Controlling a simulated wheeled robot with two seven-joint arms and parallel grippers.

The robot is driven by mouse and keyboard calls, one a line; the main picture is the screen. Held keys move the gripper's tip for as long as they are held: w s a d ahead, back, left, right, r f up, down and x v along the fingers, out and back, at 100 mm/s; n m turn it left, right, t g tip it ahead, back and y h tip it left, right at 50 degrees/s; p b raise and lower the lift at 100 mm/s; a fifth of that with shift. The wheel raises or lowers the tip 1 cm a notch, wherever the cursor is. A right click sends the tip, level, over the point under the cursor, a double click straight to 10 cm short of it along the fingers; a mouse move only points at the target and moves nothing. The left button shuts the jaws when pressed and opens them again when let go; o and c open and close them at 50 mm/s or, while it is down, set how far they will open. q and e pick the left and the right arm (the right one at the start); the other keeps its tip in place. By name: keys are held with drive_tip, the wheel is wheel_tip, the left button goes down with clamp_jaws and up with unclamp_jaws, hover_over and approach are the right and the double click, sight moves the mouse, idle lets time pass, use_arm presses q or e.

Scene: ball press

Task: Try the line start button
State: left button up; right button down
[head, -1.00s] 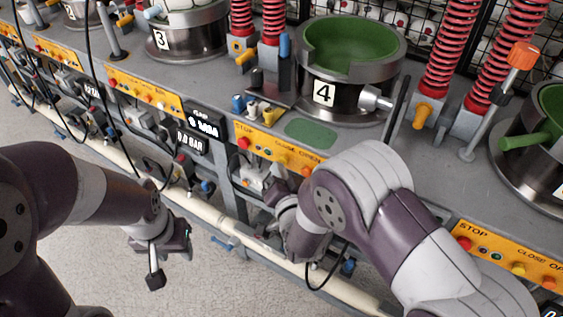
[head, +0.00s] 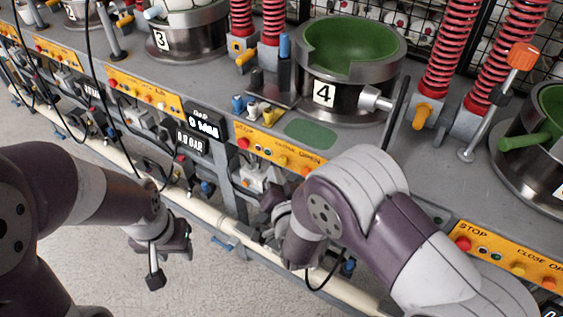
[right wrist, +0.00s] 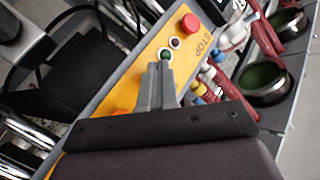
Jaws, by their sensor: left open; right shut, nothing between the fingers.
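A yellow control panel (head: 275,152) sits below press 4, with a red STOP button (head: 243,142) at its left end. In the right wrist view the red button (right wrist: 190,23) shows beside two small round fittings, one pale-ringed (right wrist: 174,43) and one green (right wrist: 166,55). No label marks a line start button. My right gripper (right wrist: 160,68) is shut and empty, its tips pointing at the panel close to the green fitting; I cannot tell whether they touch. In the head view it is mostly hidden by my arm. My left gripper (head: 155,278) is open and empty above the floor.
Press 4 (head: 352,75) with its green bowl stands above the panel. Displays (head: 203,124) reading 0 MM and 0.0 BAR are left of it. A pale pipe (head: 215,217) runs along the front. Another panel (head: 515,255) is at right, and cables hang at left.

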drive_tip(key=shift+s+a, duration=0.75)
drive_tip(key=shift+s, duration=0.25)
drive_tip(key=shift+s+a, duration=0.7)
drive_tip(key=shift+s, duration=0.3)
